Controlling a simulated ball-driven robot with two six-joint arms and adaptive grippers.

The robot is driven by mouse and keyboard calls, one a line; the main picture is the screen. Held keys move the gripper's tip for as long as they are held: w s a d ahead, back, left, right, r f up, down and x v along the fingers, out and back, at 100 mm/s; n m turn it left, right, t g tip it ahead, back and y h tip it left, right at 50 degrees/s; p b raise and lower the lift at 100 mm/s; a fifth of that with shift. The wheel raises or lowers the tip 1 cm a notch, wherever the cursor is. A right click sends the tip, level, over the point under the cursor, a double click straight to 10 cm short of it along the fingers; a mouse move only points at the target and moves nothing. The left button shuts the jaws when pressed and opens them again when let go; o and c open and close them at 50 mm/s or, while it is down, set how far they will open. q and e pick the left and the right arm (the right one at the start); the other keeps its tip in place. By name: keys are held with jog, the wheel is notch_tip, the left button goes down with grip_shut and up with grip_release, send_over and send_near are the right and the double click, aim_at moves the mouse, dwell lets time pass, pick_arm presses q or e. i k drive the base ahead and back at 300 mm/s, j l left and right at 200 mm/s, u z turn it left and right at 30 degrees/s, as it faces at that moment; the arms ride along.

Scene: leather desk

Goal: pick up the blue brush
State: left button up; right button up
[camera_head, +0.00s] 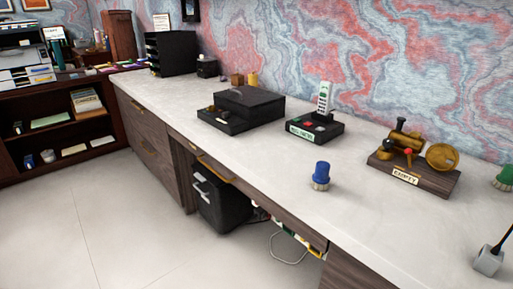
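The blue brush (321,174) stands upright on the light desk top (290,197), near its front edge and right of the picture's middle. It has a rounded blue top and a paler, greyish lower part. Nothing covers it, and nothing touches it except the desk. Neither of my grippers shows in the head view.
A telephone on a black base (315,128) stands behind the brush, and a black box (250,102) farther left. A wooden stand with brass parts (437,181) is to the right. A green-topped object (504,178) and grey block (488,262) are at the right edge.

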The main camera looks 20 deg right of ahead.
aim_at(321, 180)
jog(key=z, duration=1.2)
